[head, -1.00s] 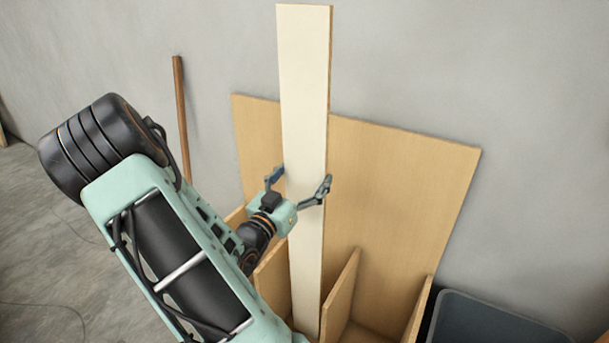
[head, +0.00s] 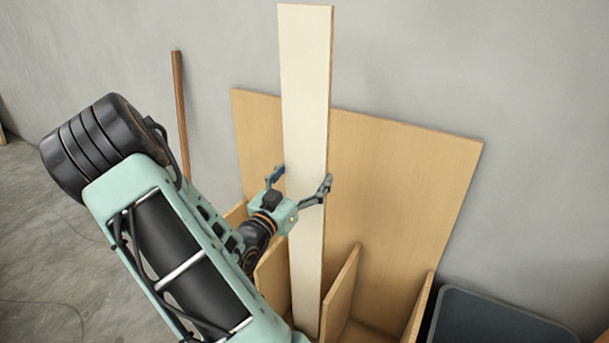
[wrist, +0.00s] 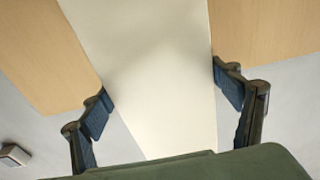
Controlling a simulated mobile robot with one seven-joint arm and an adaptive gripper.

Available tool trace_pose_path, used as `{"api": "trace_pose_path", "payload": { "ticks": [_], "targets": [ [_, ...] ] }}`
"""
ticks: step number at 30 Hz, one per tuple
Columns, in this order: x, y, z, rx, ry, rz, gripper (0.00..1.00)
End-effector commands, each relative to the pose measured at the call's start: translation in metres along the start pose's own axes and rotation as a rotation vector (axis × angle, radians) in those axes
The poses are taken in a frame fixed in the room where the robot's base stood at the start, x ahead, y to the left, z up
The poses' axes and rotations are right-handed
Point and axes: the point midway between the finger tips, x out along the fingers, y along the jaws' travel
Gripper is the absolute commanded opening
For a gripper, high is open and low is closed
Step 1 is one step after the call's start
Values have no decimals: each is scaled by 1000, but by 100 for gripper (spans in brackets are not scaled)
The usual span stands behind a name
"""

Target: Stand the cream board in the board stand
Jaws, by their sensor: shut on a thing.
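The cream board (head: 306,110) is long and narrow and stands nearly upright in the head view. My gripper (head: 299,186) is shut on its two long edges, partway up. In the wrist view the board (wrist: 160,70) fills the middle, between the fingers of my gripper (wrist: 165,98). The board stand (head: 342,292) is wooden, with a tall back panel and upright dividers. The board's lower part is between two dividers, in front of the back panel.
A dark grey bin (head: 490,318) stands right of the stand. A thin brown wooden pole (head: 180,115) leans on the grey wall (head: 450,60) to the left. The concrete floor (head: 40,230) at the left is mostly clear, with a thin cable on it.

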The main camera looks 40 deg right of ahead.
Motion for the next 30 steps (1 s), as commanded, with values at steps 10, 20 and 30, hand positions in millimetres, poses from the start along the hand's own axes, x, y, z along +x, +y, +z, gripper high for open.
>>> {"api": "trace_pose_path", "payload": {
  "ticks": [10, 20, 30],
  "targets": [
    [16, 0, -2, 3, -9, 3, 49],
    [30, 0, 0, 3, -26, 2, 49],
    [43, 0, 2, 3, -43, 2, 49]
  ]
}}
